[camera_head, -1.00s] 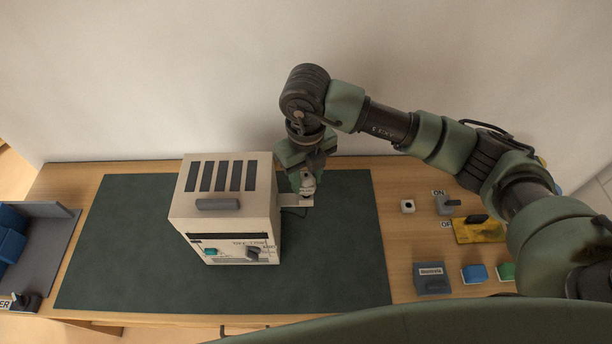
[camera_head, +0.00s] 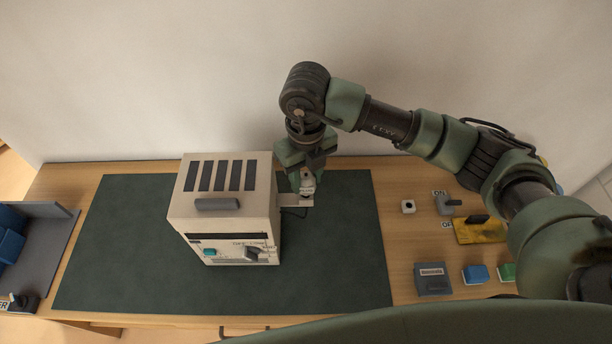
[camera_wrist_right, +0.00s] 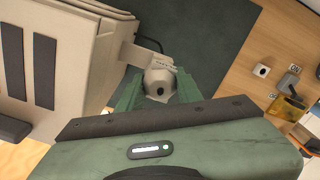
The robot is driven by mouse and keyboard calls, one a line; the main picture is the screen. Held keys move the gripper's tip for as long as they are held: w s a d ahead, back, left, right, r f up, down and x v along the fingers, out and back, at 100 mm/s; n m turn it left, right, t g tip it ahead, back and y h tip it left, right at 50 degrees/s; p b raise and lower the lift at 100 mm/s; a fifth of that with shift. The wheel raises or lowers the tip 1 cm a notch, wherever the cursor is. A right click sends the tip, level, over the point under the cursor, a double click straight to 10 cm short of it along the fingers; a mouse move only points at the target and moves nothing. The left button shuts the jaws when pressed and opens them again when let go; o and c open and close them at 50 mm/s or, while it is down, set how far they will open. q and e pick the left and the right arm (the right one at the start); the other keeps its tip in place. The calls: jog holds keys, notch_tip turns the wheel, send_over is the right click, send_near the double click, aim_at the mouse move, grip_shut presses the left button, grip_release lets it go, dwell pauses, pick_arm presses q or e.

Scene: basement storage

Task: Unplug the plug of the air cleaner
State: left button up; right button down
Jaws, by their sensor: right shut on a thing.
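The air cleaner (camera_head: 226,215) is a cream box with dark top slots, a handle and a front panel with a teal button and a dark knob. It stands on the dark green mat (camera_head: 335,260). A small bracket (camera_head: 292,200) juts from its right side. The pale plug (camera_head: 307,188) is at this bracket; it also shows in the wrist view (camera_wrist_right: 159,82). My right gripper (camera_head: 306,182) points down, shut on the plug, with a green finger on each side. Whether the plug is still seated cannot be told. My left gripper is not in view.
To the right on the wooden table are a small white block (camera_head: 408,206), an ON/OFF lever (camera_head: 447,204), a yellow plate (camera_head: 478,232), a grey box (camera_head: 432,278) and a blue block (camera_head: 474,273). A grey tray (camera_head: 52,250) with blue blocks is at left. The mat's front right is clear.

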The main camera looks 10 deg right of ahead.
jog(key=shift+b, duration=0.4)
dwell(0.7)
jog(key=shift+f, duration=0.15)
jog(key=shift+f+b, duration=0.3)
jog(key=shift+b, duration=0.2)
jog(key=shift+f+b, duration=1)
jog(key=shift+b, duration=0.05)
jog(key=c, duration=0.9)
grip_release()
jog(key=shift+o, duration=0.2)
